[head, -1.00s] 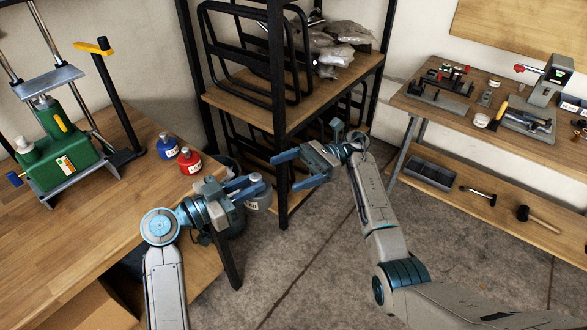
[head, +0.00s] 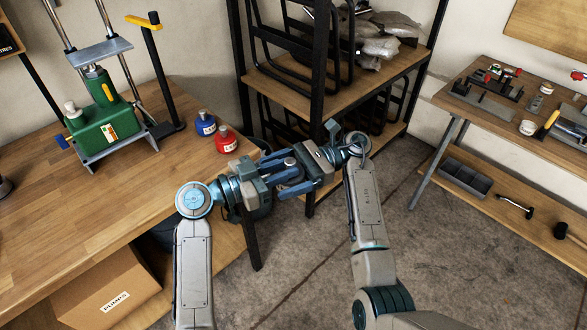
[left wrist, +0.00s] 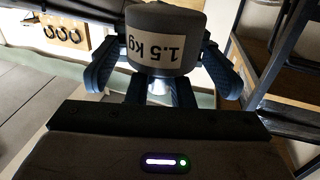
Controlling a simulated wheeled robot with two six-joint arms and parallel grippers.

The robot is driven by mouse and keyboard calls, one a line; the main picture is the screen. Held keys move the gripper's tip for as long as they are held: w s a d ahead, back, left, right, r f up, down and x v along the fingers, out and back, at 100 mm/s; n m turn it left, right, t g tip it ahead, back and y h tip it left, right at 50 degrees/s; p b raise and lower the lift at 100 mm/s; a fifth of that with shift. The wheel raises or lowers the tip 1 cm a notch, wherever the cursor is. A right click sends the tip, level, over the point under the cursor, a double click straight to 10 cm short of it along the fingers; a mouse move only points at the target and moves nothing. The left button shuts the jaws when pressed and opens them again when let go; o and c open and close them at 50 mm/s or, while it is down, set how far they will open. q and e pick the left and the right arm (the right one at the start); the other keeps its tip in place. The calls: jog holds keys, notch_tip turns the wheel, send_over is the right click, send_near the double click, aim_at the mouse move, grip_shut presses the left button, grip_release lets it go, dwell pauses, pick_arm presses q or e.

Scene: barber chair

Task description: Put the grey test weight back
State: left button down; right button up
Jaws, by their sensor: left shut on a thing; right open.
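The grey test weight (head: 291,174) is held between my two grippers off the table's right side, above the floor. In the left wrist view the weight (left wrist: 165,42) shows a white "1.5 kg" label, upside down. My left gripper (head: 272,170) is shut on the weight's narrow neck. My right gripper (head: 291,175) faces it from the right, open, with its fingers on either side of the weight; whether they touch it I cannot tell. A blue weight (head: 205,124) and a red weight (head: 225,138) stand at the wooden table's (head: 110,205) edge.
A green press-like device (head: 100,125) stands on the table. A black-framed shelf (head: 290,95) with sacks (head: 385,38) rises close behind the grippers. A workbench (head: 500,115) with tools is at the right, a grey tray (head: 466,178) on its lower shelf. The floor between is clear.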

pick_arm(q)
jog(key=shift+r, duration=0.2)
pick_arm(e)
jog(key=shift+a, duration=0.1)
grip_shut()
pick_arm(q)
jog(key=c, duration=1.2)
grip_release()
pick_arm(e)
jog(key=shift+r, duration=0.2)
pick_arm(q)
jog(key=shift+f, duration=0.1)
jog(key=shift+s, duration=0.1)
pick_arm(e)
jog(key=shift+w, duration=0.1)
